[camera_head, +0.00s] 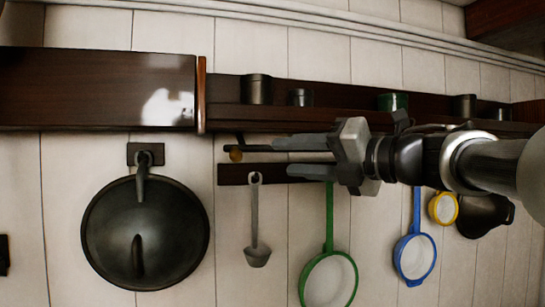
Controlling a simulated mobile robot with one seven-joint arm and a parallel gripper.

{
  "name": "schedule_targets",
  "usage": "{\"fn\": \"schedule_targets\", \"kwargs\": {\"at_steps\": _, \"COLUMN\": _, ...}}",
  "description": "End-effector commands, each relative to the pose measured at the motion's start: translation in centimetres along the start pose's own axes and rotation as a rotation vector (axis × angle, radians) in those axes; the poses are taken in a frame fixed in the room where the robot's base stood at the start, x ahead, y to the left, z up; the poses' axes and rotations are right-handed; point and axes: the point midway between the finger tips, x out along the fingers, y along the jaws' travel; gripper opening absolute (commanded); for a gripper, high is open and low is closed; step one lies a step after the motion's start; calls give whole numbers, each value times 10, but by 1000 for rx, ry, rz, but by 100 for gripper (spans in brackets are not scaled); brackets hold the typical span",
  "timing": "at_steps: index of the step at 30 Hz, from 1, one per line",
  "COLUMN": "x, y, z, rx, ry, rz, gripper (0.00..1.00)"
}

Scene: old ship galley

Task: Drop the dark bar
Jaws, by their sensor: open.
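A thin dark bar (258,149) runs level just under the wall shelf, with a small brass-coloured round piece (236,155) at its left end. My gripper (284,157) reaches in from the right and points left. Its two grey fingers are apart, one above the other. The upper finger overlaps the right part of the bar in the picture. The lower finger is in front of the dark wooden strip below. The bar's right end is hidden behind my gripper. I cannot tell whether a finger touches the bar.
A dark shelf (229,117) with several canisters is above. A ladle (255,225) hangs from the dark strip (232,174). A green-rimmed pan (330,280), a blue-rimmed pan (415,257) and a large dark lid or pan (107,235) hang below. Bare wall lies between them.

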Motion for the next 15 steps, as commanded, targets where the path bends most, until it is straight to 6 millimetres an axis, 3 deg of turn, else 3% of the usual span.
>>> {"fn": "schedule_targets", "kwargs": {"at_steps": 15, "x": 110, "y": 2, "z": 0, "rx": 6, "ry": 1, "rz": 2, "gripper": 43}}
